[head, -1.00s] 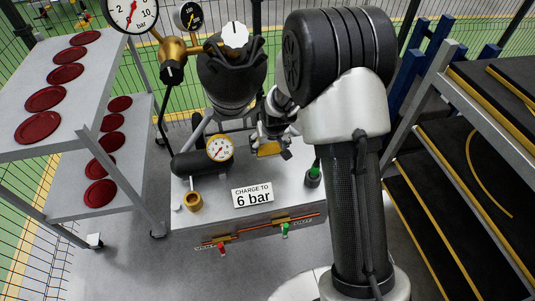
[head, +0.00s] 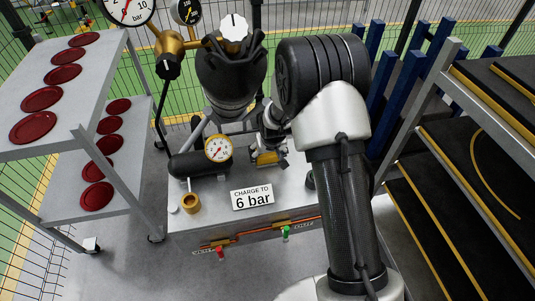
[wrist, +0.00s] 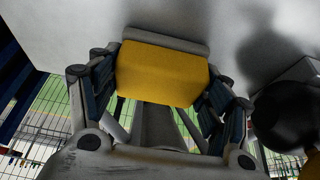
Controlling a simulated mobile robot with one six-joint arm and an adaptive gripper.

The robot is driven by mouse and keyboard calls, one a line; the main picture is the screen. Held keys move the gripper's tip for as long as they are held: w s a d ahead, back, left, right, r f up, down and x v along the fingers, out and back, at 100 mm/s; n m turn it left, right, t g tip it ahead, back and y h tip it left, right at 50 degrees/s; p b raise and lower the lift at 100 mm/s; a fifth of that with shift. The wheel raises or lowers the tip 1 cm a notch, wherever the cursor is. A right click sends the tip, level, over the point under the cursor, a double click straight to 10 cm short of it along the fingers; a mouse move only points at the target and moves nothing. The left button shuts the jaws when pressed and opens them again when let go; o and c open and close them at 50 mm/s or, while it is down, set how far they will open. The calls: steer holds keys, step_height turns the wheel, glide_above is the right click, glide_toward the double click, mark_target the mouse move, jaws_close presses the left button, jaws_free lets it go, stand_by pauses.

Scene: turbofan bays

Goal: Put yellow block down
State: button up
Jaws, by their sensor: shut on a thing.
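The yellow block (head: 264,158) is held by my gripper (head: 271,152) over the right part of the grey bench top (head: 290,190), behind the sign. In the wrist view the yellow block (wrist: 161,74) fills the space between the dark finger pads, one on each side. My gripper is shut on it. The pale surface beyond the block fills the upper wrist view. I cannot tell whether the block touches the bench or hangs just above it.
A dark cylinder with a gauge (head: 218,149) lies left of the block. A rack with red discs (head: 42,99) is at left, dark shelves (head: 470,140) at right. Clear bench lies around the sign.

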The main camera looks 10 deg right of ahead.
steer(key=shift+f, duration=0.25)
steer(key=o, duration=0.9)
steer(key=shift+o, duration=0.2)
steer(key=shift+r, duration=0.1)
